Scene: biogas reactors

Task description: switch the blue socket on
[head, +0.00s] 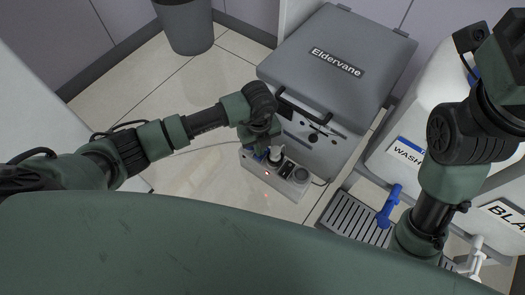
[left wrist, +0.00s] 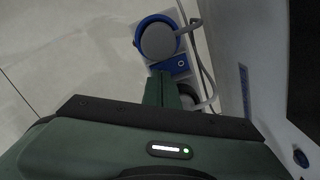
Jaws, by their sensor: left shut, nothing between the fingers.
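A power strip (head: 262,182) lies on the floor in front of the grey Eldervane box. In the left wrist view, its blue-ringed socket (left wrist: 149,20) holds a round grey plug (left wrist: 158,41). A blue rocker switch (left wrist: 168,66) marked with a small circle sits beside that socket. My left gripper (head: 262,150) is over the strip and hides part of its blue end. In the left wrist view, its shut, empty fingers (left wrist: 160,78) point at the switch's near edge; I cannot tell if they touch it. My right gripper's body (head: 506,50) is raised at the upper right, fingers unclear.
The Eldervane box (head: 345,50) with a black handle stands close behind the strip. A drain grate (head: 350,215) and white tanks (head: 425,110) with a blue tap (head: 389,205) are to the right. A grey bin (head: 188,25) stands at the back. Floor left of the strip is clear.

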